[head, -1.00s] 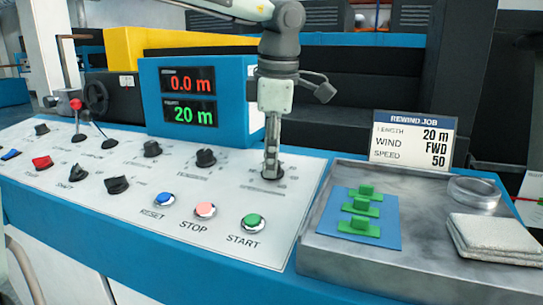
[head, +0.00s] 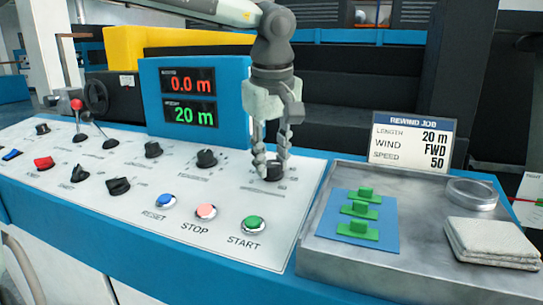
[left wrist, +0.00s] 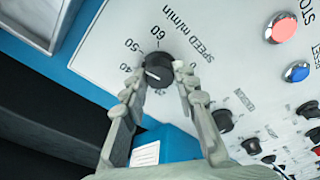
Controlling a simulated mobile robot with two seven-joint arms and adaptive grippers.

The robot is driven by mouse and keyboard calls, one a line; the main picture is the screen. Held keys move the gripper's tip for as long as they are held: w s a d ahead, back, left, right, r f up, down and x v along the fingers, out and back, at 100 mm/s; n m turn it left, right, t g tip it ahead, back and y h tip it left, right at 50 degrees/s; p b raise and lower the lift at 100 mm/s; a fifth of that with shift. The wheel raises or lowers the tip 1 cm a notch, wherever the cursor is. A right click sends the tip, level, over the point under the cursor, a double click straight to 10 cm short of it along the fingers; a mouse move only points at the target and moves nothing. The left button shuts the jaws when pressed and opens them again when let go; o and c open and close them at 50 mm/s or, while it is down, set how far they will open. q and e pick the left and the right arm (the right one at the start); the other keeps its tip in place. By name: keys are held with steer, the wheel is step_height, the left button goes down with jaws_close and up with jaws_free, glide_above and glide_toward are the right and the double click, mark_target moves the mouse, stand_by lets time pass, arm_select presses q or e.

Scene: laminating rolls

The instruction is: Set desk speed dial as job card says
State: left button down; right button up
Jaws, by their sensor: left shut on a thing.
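The black speed dial (head: 275,174) sits on the desk panel right of the other knobs. My left gripper (head: 270,168) points down at it, its fingers around the knob. In the left wrist view, the dial (left wrist: 159,66) lies between the fingertips, beside the print "SPEED m/min". Some of the scale is hidden by a finger. The job card (head: 413,142) behind the tray reads length 20 m, wind FWD, speed 50. My right gripper is not in view.
Blue, pink and green buttons (head: 254,223) stand in front of the dial. The display (head: 190,98) shows 0.0 m and 20 m. A metal tray (head: 345,260) to the right holds green blocks on a blue mat, a round dish and a folded cloth.

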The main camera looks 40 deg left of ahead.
arm_select(q)
steer(key=shift+r+m, duration=0.1)
steer(key=shift+m, duration=0.9)
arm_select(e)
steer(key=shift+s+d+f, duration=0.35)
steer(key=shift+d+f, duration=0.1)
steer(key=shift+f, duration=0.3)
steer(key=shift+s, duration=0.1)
arm_select(q)
steer(key=c, duration=1.4)
jaws_free()
steer(key=shift+c, duration=0.2)
steer(key=shift+o, duration=1.2)
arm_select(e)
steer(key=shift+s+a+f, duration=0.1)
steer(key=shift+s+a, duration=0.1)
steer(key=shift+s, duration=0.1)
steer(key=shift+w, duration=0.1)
